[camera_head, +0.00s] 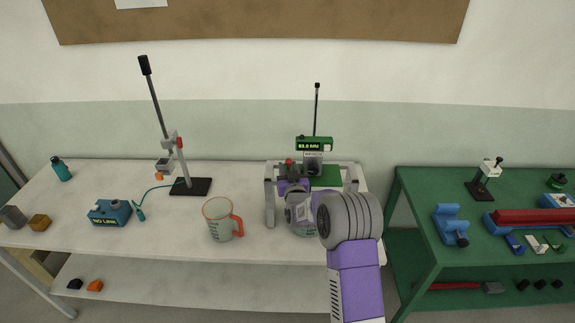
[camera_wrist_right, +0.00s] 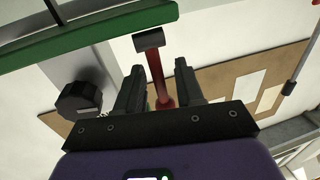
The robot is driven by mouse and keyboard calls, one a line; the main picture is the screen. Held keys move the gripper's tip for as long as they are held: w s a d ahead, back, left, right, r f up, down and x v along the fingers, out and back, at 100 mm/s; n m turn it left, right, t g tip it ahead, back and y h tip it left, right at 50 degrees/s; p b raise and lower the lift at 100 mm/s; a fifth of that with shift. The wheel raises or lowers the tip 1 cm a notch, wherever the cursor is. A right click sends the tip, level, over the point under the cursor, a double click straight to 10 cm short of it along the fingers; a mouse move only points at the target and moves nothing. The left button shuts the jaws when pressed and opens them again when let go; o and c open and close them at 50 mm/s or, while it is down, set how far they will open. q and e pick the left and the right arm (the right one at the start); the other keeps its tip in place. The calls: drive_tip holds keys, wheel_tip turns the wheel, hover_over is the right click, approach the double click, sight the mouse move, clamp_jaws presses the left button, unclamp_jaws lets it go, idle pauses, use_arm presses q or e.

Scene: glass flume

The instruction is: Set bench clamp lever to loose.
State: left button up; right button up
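A red lever (camera_wrist_right: 159,72) with a dark crosspiece at its end stands between the two fingers of my right gripper (camera_wrist_right: 157,78) in the right wrist view. The fingers are apart, with a gap to the lever on each side. In the head view my right gripper (camera_head: 289,177) is in front of the device with a green display (camera_head: 314,143), at the right of the white bench. A small red tip (camera_head: 289,162) shows just above the gripper; my arm hides much of the device. My left gripper is not in view.
A grey frame (camera_head: 270,200) stands around the device. A measuring jug (camera_head: 222,220) is left of it, and a stand with a black base (camera_head: 190,187) is further left. A green table (camera_head: 420,190) with tools is at the right. A dark knob (camera_wrist_right: 80,100) is beside the fingers.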

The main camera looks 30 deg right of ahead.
drive_tip(key=shift+x, duration=0.8)
clamp_jaws()
